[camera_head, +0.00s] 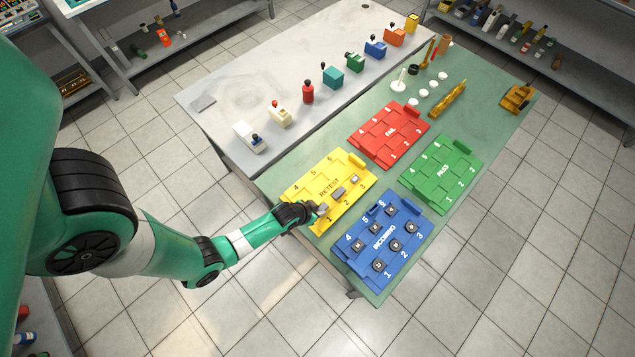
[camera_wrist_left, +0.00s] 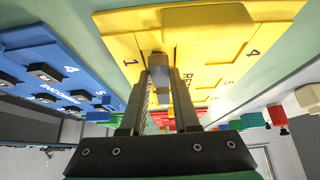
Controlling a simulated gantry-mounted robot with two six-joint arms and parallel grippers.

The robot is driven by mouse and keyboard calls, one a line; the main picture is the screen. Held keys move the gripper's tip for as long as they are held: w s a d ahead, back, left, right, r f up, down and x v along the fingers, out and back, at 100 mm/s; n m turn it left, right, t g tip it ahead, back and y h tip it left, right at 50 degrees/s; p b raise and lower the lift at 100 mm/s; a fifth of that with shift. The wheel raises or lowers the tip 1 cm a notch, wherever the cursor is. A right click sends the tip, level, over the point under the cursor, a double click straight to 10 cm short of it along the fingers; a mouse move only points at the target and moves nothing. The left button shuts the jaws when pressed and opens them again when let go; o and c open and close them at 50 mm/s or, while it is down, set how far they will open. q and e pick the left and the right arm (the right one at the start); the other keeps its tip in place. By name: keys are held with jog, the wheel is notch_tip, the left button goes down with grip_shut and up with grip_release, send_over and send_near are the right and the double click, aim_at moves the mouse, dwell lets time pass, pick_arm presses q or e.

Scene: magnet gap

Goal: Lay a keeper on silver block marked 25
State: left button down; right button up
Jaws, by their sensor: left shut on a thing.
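My left gripper (camera_head: 321,209) is over the front part of the yellow RETEST tray (camera_head: 300,193), near its number 1. In the left wrist view my left gripper (camera_wrist_left: 159,80) is shut on a small grey piece (camera_wrist_left: 158,64); I cannot tell whether it is a keeper or a block, or whether it touches the tray. Two other grey pieces are on the yellow tray, a flat one (camera_head: 338,193) near number 2 and a smaller one (camera_head: 355,179) near number 3. No marking 25 is legible. My right gripper is not in view.
The blue INCOMING tray (camera_head: 358,262) holds several dark blocks, close to the right of my left gripper. The red FAIL tray (camera_head: 365,138) and green PASS tray (camera_head: 428,184) look empty. Several coloured items line the grey table (camera_head: 265,80).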

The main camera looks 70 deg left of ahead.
pick_arm(q)
jog(key=shift+f, duration=0.15)
dwell(0.7)
jog(key=c, duration=0.6)
grip_release()
jog(key=c, duration=0.5)
notch_tip(320, 180, up, 5)
jog(key=p, duration=0.4)
jog(key=shift+f, duration=0.2)
